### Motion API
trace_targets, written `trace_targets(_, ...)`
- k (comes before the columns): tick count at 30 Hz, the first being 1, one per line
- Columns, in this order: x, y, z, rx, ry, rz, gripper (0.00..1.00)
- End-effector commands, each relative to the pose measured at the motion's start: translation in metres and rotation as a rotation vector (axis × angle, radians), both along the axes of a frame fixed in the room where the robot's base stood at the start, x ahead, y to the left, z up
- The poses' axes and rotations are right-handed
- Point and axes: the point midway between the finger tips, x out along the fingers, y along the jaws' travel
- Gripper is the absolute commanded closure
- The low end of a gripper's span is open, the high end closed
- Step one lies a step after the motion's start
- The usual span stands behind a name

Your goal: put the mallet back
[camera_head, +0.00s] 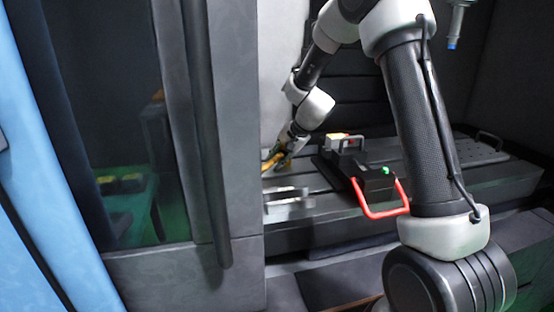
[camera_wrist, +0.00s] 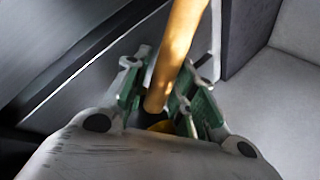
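The mallet shows in the wrist view as a round wooden handle (camera_wrist: 178,45), running from the top edge down between my fingers. Its head cannot be made out. My gripper (camera_wrist: 165,92) has its green-padded fingers close on both sides of the handle and appears shut on it. In the head view my gripper (camera_head: 278,157) is small and low over the left back part of the machine table (camera_head: 330,212). An orange-yellow piece of the mallet (camera_head: 269,164) shows beside the fingers. The mallet's place of rest cannot be made out.
A black block with a green light (camera_head: 377,178) and a red handle (camera_head: 385,213) stands right of my gripper. Metal bars (camera_head: 288,198) lie in front. A perforated plate (camera_head: 478,153) is at the right. A dark door frame (camera_head: 200,130) bounds the left.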

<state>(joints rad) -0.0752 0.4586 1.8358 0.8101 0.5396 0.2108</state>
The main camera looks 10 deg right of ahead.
Motion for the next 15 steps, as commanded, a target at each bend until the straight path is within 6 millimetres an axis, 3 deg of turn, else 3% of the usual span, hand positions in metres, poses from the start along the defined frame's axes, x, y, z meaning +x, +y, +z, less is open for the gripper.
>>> trace_targets(10,0.000,0.000,0.001,0.000,0.000,0.000,0.61)
trace_targets(15,-0.005,-0.007,0.016,0.000,-0.003,-0.001,0.61)
